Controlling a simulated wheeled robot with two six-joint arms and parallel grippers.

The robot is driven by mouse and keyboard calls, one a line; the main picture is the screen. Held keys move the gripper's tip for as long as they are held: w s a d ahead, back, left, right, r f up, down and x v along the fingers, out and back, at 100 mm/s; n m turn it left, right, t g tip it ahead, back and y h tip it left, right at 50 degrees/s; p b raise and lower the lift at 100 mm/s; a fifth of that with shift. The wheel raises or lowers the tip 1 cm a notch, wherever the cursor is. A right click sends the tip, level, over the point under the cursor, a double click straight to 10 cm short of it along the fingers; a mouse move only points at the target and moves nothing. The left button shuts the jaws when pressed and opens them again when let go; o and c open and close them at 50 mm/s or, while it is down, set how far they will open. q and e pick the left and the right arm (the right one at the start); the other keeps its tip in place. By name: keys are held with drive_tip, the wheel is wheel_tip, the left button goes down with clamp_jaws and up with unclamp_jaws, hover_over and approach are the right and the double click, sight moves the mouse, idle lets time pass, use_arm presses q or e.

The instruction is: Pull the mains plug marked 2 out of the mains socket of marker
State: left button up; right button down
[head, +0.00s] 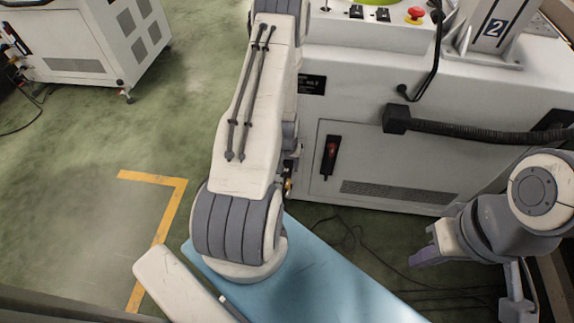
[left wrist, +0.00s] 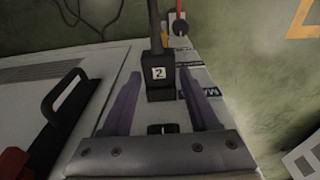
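A black mains plug with a white label 2 (left wrist: 158,73) shows in the left wrist view, its black cable (left wrist: 155,25) running up from it. My left gripper (left wrist: 159,84) has its two purple fingers apart, one on either side of the plug. A narrow gap shows beside each finger. The socket under the plug is mostly hidden. In the head view my left arm hides the left gripper and the plug. My right gripper (head: 428,256) hangs at the right in the head view, away from the plug; its finger opening cannot be made out.
A pale strip (left wrist: 205,85) with dark lettering and a red cable (left wrist: 180,10) lie near the plug.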

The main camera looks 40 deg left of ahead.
sight(285, 174)
use_arm(q)
clamp_jaws()
drive_tip(key=c, duration=0.6)
unclamp_jaws()
clamp_jaws()
drive_tip(key=shift+s, duration=0.1)
drive_tip(key=shift+s+d+p, duration=0.25)
drive_tip(key=shift+s+d, duration=0.25)
drive_tip(key=shift+s, duration=0.2)
drive_tip(key=shift+s+d+p, duration=0.2)
drive_tip(key=shift+s+d, duration=0.25)
drive_tip(key=shift+s, duration=0.25)
